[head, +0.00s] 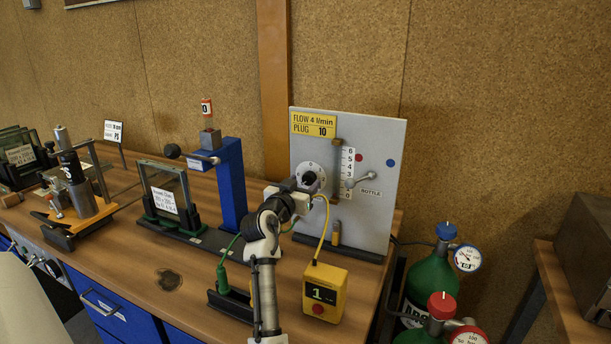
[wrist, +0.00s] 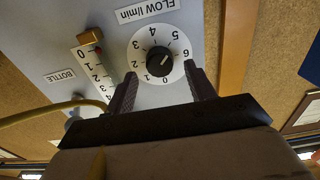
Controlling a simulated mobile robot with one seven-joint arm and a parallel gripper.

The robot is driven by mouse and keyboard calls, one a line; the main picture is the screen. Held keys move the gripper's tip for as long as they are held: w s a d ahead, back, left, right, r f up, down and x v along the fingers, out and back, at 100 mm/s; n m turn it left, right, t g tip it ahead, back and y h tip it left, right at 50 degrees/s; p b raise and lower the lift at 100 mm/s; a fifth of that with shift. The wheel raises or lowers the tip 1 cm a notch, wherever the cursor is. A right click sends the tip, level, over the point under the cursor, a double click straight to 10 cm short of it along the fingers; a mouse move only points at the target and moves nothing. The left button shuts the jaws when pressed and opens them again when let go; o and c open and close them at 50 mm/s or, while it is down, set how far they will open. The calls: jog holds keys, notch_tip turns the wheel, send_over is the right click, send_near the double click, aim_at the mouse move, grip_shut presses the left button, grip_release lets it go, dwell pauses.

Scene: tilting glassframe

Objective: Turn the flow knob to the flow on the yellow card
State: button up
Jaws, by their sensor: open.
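The yellow card (head: 313,124) at the panel's top left reads FLOW 4 l/min, PLUG 10. The black flow knob (wrist: 159,61) sits on a white dial (wrist: 143,40) numbered 0 to 6; its pale pointer mark is too small to read surely. In the head view the dial (head: 306,167) is partly hidden by my arm. My gripper (wrist: 160,70) is open, one finger either side of the knob's lower part in the wrist view. I see no clear contact. It also shows in the head view (head: 312,187).
The grey panel (head: 380,130) carries a flow scale (head: 347,172) and a lever marked BOTTLE (head: 360,180). A yellow box (head: 325,291) showing 1 stands in front. A blue stand (head: 231,180) and framed glass (head: 166,190) are to the left; gas bottles (head: 432,280) are right.

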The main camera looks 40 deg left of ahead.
jog(key=shift+x, duration=1.1)
jog(key=c, duration=1)
jog(key=shift+o, duration=0.2)
jog(key=shift+n, duration=0.3)
jog(key=n, duration=0.4)
jog(key=n+p, duration=0.1)
jog(key=n, duration=0.3)
jog(key=shift+a+f, duration=0.1)
jog(key=shift+s+n, duration=0.1)
jog(key=shift+n, duration=0.2)
